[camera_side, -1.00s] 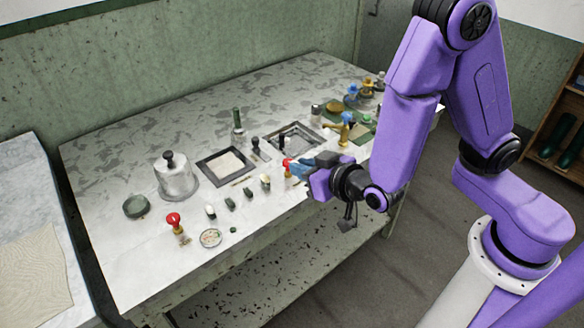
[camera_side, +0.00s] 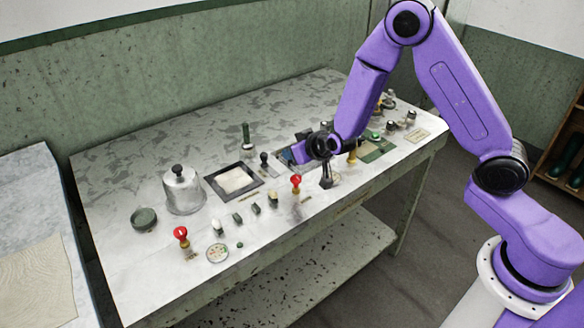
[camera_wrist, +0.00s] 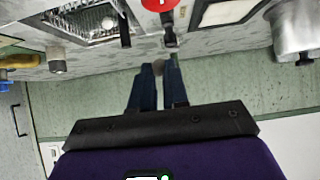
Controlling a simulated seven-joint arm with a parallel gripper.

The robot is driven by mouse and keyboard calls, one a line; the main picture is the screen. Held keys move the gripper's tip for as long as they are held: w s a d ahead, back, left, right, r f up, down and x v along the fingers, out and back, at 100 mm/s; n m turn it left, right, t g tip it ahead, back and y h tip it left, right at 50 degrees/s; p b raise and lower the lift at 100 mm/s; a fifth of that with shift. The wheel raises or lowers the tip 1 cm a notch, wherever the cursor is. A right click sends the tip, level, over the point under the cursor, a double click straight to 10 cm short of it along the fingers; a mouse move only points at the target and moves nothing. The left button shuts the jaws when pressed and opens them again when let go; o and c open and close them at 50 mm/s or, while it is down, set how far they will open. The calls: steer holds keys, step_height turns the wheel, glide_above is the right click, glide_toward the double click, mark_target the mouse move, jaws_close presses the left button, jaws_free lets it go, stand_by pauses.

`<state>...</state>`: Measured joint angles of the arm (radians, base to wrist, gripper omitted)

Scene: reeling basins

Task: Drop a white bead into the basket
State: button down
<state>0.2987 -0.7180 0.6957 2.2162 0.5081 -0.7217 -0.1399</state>
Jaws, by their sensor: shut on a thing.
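My gripper (camera_side: 286,157) is over the right part of the table, by the dark-framed metal tray (camera_side: 281,151), in the side view. In the wrist view its dark blue fingers (camera_wrist: 160,73) are close together on a small greyish thing (camera_wrist: 159,63). The fingers hide most of that thing, so I cannot tell whether it is a white bead. I cannot make out a basket in either view.
A red-topped stamp (camera_side: 295,183) stands just in front of my gripper. A black-knobbed tool (camera_side: 264,160), a framed white pad (camera_side: 229,181) and a glass bell jar (camera_side: 183,191) stand left.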

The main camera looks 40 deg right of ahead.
steer(key=w+d+f+g, duration=0.15)
steer(key=w+d, duration=0.25)
steer(key=d, duration=0.7)
step_height(320, 180, down, 6)
steer(key=shift+w+a+f, duration=0.15)
steer(key=shift+a, duration=0.05)
steer(key=shift+t, duration=0.25)
steer(key=c, duration=0.7)
jaws_free()
steer(key=shift+o, duration=0.2)
step_height(320, 180, up, 8)
stand_by(0.9)
